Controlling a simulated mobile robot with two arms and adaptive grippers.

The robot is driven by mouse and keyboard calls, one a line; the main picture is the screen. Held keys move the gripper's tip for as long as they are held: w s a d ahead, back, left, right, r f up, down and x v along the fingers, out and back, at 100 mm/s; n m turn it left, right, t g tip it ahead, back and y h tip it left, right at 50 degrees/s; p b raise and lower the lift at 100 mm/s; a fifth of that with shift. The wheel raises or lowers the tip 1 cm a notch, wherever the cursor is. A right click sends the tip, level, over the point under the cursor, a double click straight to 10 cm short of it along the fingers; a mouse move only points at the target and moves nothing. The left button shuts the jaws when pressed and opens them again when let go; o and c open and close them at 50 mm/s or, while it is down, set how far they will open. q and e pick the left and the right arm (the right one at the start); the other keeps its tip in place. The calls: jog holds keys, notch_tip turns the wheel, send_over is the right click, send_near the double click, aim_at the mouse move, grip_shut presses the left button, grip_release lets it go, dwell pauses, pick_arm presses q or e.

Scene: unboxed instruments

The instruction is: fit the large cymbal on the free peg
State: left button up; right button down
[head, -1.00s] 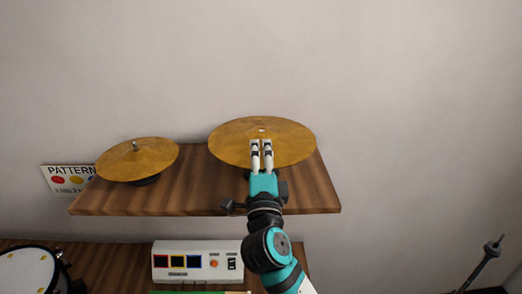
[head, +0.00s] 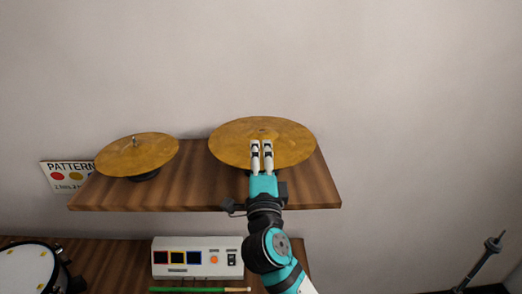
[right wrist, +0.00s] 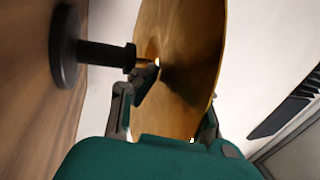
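The large cymbal (head: 225,142), a brass disc, is over the right part of the wooden shelf; it also shows from below in the right wrist view (right wrist: 200,45). My right gripper (head: 262,148) is at its front rim. In the right wrist view, one finger is under the disc and the other is partly hidden behind it, so the gripper (right wrist: 180,110) looks shut on it. The black peg (right wrist: 105,53) stands on the shelf under the cymbal. Its thin tip reaches the centre of the underside; I cannot tell whether it is through the hole. My left gripper is out of view.
A smaller cymbal (head: 150,158) sits on its own peg at the left of the shelf (head: 210,195). A pattern card (head: 62,178), drum (head: 25,270), white control box (head: 197,258) and green stick (head: 195,290) are lower. A dark stand (head: 480,265) is at right.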

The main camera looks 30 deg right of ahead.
jog(key=shift+f+b, duration=0.3)
jog(key=shift+f, duration=0.55)
jog(key=shift+f, duration=0.5)
dwell(0.3)
jog(key=c, duration=1.4)
grip_release()
jog(key=shift+f, duration=0.1)
jog(key=v, duration=1.2)
jog(key=shift+s, duration=0.1)
